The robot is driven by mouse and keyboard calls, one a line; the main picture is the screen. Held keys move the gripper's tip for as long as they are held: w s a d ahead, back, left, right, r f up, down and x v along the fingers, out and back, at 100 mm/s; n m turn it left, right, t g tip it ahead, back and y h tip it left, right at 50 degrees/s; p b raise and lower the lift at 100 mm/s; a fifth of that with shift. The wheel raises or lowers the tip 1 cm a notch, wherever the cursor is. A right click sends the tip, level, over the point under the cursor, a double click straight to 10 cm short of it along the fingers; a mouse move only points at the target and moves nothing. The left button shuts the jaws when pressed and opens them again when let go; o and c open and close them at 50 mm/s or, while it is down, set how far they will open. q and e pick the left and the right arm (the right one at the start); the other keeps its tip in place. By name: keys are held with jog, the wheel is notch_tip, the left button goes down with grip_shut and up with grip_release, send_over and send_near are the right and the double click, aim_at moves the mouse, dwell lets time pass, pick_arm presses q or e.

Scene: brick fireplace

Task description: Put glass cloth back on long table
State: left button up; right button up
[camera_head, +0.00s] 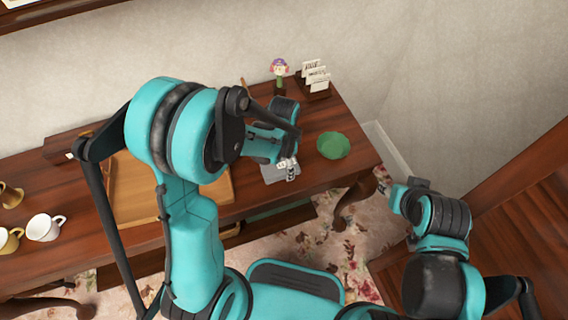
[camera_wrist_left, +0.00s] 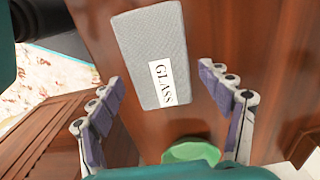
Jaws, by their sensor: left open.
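The glass cloth (camera_wrist_left: 150,50) is a flat grey rectangle with a white label reading GLASS. It lies on the brown wood top of the long table (camera_head: 325,115). In the head view the cloth (camera_head: 272,175) is partly covered by my left gripper (camera_head: 287,168). In the left wrist view my left gripper (camera_wrist_left: 162,85) is open, with its purple-padded fingers spread wide on either side of the cloth's near end and nothing between them. My right gripper (camera_head: 391,188) is off the table's right end, over the floor; its fingers are too small to read.
A green bowl (camera_head: 333,145) stands right of the cloth; it shows in the left wrist view (camera_wrist_left: 191,152). A wooden tray (camera_head: 132,205) lies to the left. White mug (camera_head: 43,228) at far left. A figurine (camera_head: 279,72) and card holder (camera_head: 314,82) stand at the back.

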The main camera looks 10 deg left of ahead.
aim_at(284, 165)
pick_arm(q)
notch_tip(284, 165, up, 11)
jog(key=p, duration=0.4)
jog(key=s+a+r+n+t, duration=0.5)
jog(key=s+r+n+t, duration=0.2)
jog(key=s+r+n, duration=0.3)
jog(key=shift+s+a+r+n, duration=0.35)
jog(key=shift+s+n, duration=0.2)
jog(key=shift+n, duration=0.05)
